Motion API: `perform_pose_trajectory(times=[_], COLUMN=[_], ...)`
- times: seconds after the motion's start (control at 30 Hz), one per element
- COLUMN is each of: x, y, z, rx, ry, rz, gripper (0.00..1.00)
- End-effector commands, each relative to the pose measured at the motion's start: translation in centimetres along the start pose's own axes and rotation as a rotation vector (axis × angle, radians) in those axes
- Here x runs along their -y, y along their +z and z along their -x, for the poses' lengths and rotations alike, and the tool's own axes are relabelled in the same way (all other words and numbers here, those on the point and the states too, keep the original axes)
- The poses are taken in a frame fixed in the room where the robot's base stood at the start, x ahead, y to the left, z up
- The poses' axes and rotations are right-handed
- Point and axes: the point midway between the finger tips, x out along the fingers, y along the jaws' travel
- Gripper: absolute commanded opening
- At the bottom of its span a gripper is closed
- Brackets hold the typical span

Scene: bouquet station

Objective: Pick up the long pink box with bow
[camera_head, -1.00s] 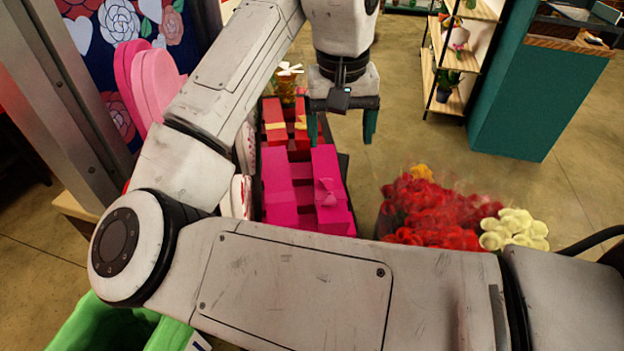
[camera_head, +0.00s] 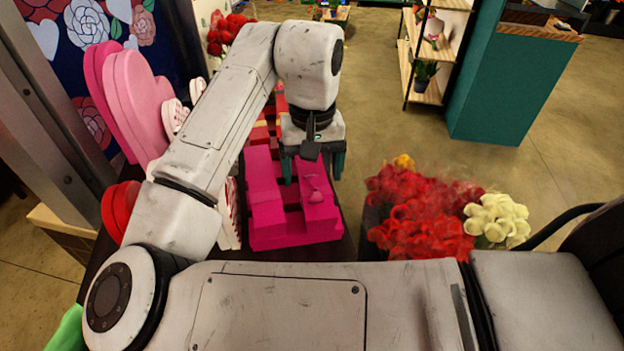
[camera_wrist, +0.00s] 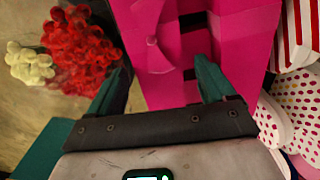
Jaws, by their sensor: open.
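My gripper (camera_head: 313,170) is open and empty above the far end of this box, pointing down. In the wrist view the gripper (camera_wrist: 165,82) has one teal finger beyond the box's outer side and the other near the gap beside the second box. Whether a finger touches the box cannot be told.
A second long pink box (camera_head: 264,200) lies close on the left, with dark gaps between. Pink hearts (camera_head: 130,95) stand further left. Red flowers (camera_head: 420,215) and cream flowers (camera_head: 496,220) stand on the right. Floor (camera_head: 400,135) is clear beyond.

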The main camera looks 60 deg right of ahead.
Motion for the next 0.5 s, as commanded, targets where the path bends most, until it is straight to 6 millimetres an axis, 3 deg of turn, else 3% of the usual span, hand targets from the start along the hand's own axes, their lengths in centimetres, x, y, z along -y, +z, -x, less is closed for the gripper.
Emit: perform_pose_trajectory(times=[0.13, 0.37, 0.5], x=[0.0, 0.0, 0.0], y=[0.0, 0.0, 0.0], z=[-1.4, -1.6, -1.6], rx=[0.0, -0.001, -0.001], ry=[0.0, 0.0, 0.0], rz=[0.001, 0.0, 0.0], gripper=[0.83, 0.83, 0.72])
